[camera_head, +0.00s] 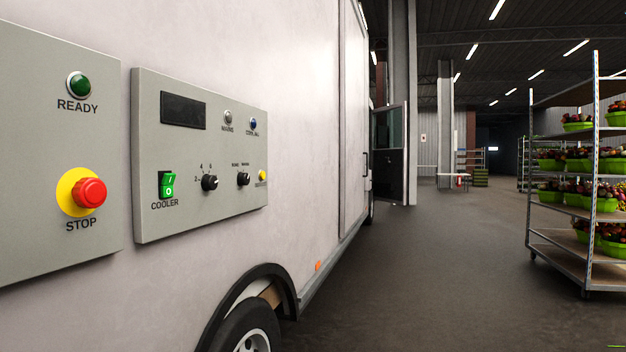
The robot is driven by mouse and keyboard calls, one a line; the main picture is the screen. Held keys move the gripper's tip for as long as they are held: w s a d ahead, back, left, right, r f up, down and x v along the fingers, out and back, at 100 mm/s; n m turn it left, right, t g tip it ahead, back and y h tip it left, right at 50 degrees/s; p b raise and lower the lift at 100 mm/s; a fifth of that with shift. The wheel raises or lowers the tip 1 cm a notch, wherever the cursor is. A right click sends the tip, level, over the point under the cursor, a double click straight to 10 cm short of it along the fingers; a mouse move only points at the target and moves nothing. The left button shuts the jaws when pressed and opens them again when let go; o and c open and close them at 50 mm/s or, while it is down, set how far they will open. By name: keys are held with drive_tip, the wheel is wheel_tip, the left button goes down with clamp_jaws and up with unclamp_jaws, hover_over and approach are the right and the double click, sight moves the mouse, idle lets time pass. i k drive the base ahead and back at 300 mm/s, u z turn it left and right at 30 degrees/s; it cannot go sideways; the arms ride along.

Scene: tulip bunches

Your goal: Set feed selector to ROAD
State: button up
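The grey control panel (150,222) is on the side of a white truck body at the left. A small black knob (243,179) sits at its lower right, with two tiny words above it that seem to read ROAD and MAINS. It appears to be the feed selector; which word its pointer faces is too small to tell. A larger black knob (209,182) with numbers around it is to its left. My gripper is not in view.
The panel also has a green COOLER rocker (167,185), dark display (183,110), two small lamps and a small yellow button (262,175). A nearer panel bears a red STOP button (89,192) and green READY lamp (79,85). A plant trolley (560,254) stands right; floor between is clear.

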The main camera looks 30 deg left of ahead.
sight(244, 178)
drive_tip(key=u, duration=0.15)
drive_tip(key=i, duration=0.9)
drive_tip(key=u, duration=0.45)
